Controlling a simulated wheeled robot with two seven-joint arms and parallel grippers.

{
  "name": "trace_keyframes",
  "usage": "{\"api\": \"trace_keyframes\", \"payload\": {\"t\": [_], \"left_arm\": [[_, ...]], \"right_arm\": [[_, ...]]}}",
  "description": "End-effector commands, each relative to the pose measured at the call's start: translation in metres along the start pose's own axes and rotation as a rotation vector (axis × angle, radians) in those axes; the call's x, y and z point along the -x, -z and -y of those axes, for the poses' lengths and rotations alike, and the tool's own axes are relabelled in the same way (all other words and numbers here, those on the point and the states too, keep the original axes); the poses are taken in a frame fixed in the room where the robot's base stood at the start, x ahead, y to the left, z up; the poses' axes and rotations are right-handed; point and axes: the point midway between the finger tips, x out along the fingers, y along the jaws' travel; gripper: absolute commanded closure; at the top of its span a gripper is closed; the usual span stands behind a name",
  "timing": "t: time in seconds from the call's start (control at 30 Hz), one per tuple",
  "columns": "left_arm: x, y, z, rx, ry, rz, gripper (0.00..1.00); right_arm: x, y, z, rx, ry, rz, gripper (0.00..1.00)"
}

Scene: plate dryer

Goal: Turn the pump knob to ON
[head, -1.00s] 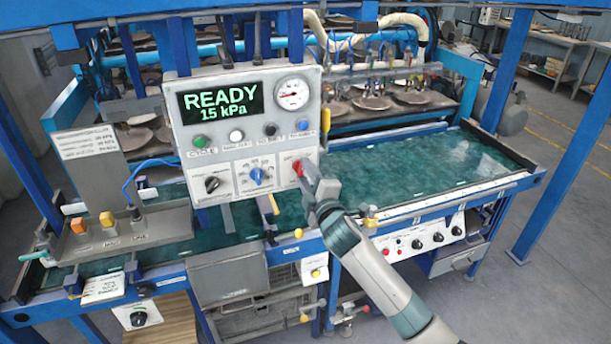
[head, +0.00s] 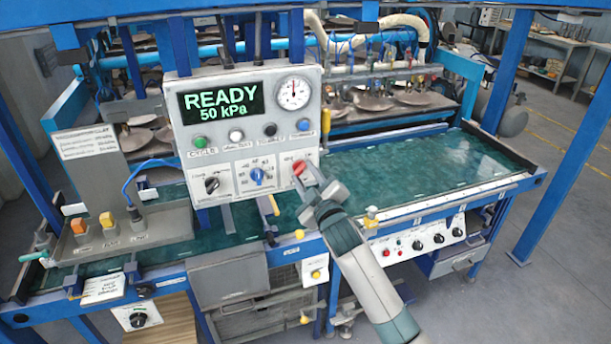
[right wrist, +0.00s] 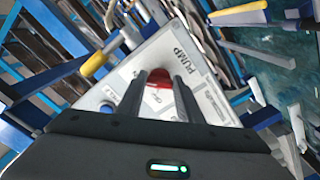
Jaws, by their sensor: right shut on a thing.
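The red pump knob (head: 299,167) is at the lower right of the grey control panel (head: 283,119). My right gripper (head: 305,181) reaches up to it from below right and is shut on it. In the right wrist view, the two dark fingers (right wrist: 160,79) stand on either side of the red knob (right wrist: 159,92), near a PUMP label. The fingers hide part of the knob, and I cannot read which mark it points to. The panel display (head: 221,104) reads READY, 50 kPa. My left gripper is not in view.
A black knob (head: 211,185) and a blue knob (head: 257,176) sit left of the pump knob. A row of buttons is above them. A round gauge (head: 294,93) is at the panel's upper right. A green table surface (head: 430,170) extends to the right.

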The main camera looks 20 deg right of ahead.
Motion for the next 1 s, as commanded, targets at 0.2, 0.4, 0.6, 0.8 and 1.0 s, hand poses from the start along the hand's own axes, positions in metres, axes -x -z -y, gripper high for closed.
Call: {"api": "trace_keyframes", "payload": {"t": [0.2,0.4,0.6,0.8,1.0], "left_arm": [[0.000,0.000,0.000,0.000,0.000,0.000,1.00],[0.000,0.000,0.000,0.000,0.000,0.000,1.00],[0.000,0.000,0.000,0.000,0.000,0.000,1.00],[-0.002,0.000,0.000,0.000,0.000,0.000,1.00],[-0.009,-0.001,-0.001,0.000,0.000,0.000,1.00]], "right_arm": [[0.000,-0.002,0.002,-0.003,0.003,0.003,0.90],[0.000,-0.001,0.001,-0.002,0.002,0.002,0.48],[0.000,-0.001,0.001,-0.001,0.001,0.001,0.48],[0.004,-0.001,0.001,-0.001,0.001,0.001,0.48],[0.019,-0.002,0.002,-0.001,0.001,0.000,0.48]]}}
